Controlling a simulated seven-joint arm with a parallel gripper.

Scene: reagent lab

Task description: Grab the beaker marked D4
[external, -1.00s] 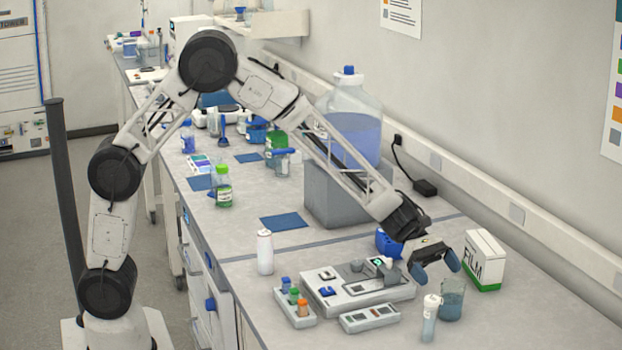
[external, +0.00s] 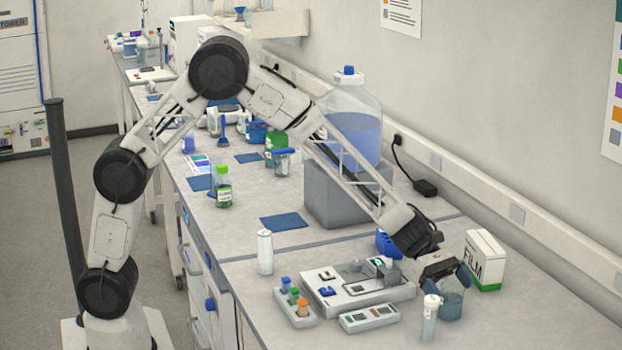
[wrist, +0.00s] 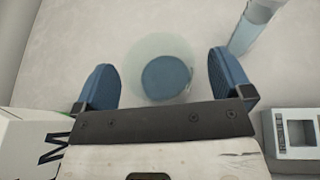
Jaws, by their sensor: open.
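A clear beaker (external: 452,304) with blue liquid stands on the bench at the right in the external view. In the wrist view the beaker (wrist: 166,78) is seen from above, between the two blue fingers of my gripper (wrist: 164,82). My gripper (external: 450,284) is open, with a finger on each side of the beaker. No D4 marking is legible in these views.
A white-capped bottle (external: 430,318) stands close beside the beaker and also shows in the wrist view (wrist: 252,26). A FILM box (external: 484,260) is behind. A grey instrument (external: 358,290) and a small meter (external: 370,318) lie to the left.

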